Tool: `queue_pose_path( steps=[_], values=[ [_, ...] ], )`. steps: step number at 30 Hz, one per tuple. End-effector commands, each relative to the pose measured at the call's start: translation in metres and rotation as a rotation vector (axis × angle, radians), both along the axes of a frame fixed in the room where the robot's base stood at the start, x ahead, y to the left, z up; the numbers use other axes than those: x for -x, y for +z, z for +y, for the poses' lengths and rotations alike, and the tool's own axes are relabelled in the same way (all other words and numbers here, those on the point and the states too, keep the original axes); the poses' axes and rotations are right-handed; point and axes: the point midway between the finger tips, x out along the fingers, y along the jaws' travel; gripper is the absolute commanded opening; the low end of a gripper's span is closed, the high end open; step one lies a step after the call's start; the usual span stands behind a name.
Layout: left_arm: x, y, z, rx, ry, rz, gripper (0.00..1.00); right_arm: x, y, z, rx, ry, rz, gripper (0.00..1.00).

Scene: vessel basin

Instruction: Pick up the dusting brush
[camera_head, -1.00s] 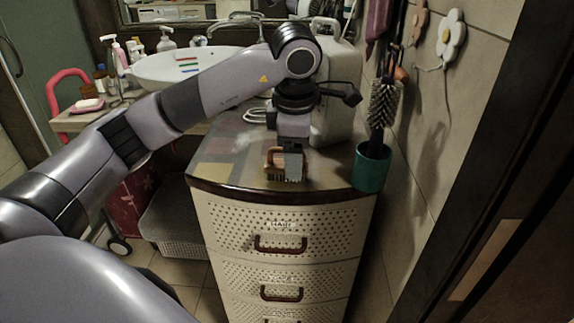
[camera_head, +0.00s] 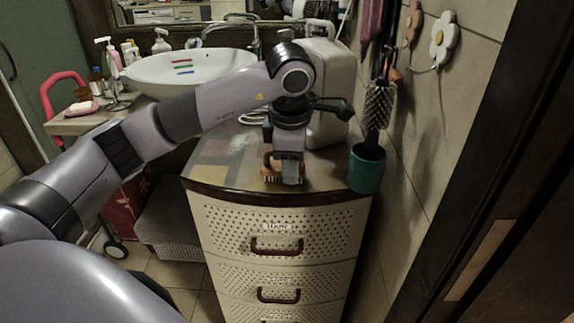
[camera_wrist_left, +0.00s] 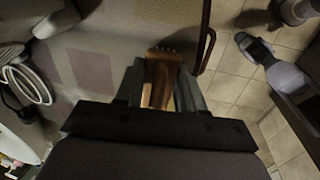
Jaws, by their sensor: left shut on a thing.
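The dusting brush (camera_head: 268,163) is brown and wooden with pale bristles. It is at the front of the drawer cabinet's top in the head view. My left gripper (camera_head: 288,172) points down and is shut on it, partly covering it. In the left wrist view the brush's wooden part (camera_wrist_left: 159,72) sits between the two fingers of the left gripper (camera_wrist_left: 160,90). I cannot tell whether the brush still touches the cabinet top. My right gripper is not in view.
The drawer cabinet (camera_head: 275,222) has a teal cup (camera_head: 367,172) holding a round bristle brush (camera_head: 379,104) at its right front corner. A pale canister (camera_head: 330,85) stands behind my gripper. A white basin (camera_head: 185,72) is at the back left. A tiled wall closes the right side.

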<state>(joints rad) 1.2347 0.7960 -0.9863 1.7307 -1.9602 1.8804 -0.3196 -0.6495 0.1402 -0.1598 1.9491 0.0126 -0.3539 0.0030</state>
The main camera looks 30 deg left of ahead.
Motion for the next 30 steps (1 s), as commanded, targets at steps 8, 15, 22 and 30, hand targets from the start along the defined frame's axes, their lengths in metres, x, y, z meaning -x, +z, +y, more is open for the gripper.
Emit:
queue_pose_path(
  steps=[8,15,22,30],
  values=[
    [-0.001,0.023,0.000,0.001,0.000,-0.005,0.09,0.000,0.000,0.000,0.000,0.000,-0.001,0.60],
    [-0.001,0.082,0.000,0.000,0.001,-0.007,0.09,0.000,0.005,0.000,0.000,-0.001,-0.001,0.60],
    [-0.001,0.137,0.000,-0.001,0.002,-0.006,0.08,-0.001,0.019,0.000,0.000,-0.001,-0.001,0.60],
    [0.000,0.182,0.000,0.000,0.002,-0.003,0.08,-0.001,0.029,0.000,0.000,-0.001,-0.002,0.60]
  ],
)
